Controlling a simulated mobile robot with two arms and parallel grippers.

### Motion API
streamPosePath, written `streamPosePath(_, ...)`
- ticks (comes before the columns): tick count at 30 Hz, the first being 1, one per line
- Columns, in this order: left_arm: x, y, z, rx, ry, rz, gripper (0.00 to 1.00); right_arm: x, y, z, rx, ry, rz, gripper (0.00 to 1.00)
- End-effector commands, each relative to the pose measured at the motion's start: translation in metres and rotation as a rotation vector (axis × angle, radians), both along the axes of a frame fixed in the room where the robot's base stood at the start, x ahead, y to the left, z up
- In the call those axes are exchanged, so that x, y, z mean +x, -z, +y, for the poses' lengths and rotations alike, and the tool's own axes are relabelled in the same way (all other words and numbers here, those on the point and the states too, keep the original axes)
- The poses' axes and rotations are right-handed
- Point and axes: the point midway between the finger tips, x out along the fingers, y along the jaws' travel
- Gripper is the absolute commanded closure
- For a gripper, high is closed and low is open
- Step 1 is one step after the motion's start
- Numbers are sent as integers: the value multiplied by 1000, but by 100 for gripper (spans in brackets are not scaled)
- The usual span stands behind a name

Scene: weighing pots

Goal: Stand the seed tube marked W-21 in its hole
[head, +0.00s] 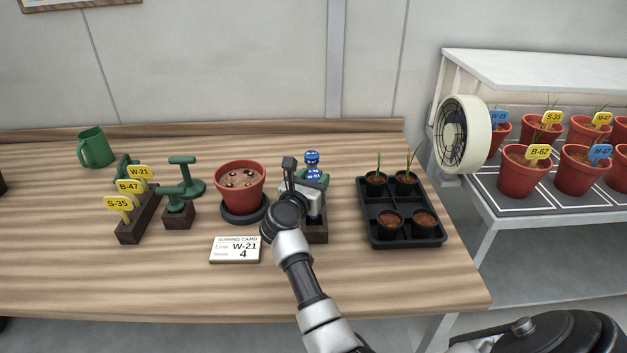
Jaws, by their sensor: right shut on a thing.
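Blue-capped seed tubes (312,157) show at the middle of the table, just behind my right gripper (303,184). Their cap marks are too small to read surely. My right gripper is shut on a seed tube, whose body is mostly hidden by the jaws and wrist. The dark wooden tube rack (318,236) is below and partly behind the gripper; its holes are hidden, so I cannot tell whether the held tube is in or above one. The sowing card (235,250) reads line W-21 and 4. My left gripper is out of view.
Left of the arm, a red pot (240,182) of soil stands on a dark round base. A black seedling tray (402,238) stands close on the right. The front table is clear.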

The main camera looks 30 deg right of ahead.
Motion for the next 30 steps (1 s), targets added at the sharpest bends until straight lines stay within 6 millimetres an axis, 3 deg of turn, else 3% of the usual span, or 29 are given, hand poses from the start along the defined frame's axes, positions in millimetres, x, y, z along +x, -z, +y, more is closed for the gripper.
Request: streamPosePath(30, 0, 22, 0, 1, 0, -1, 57, 0, 23, -1, -1, 2, 0, 73)
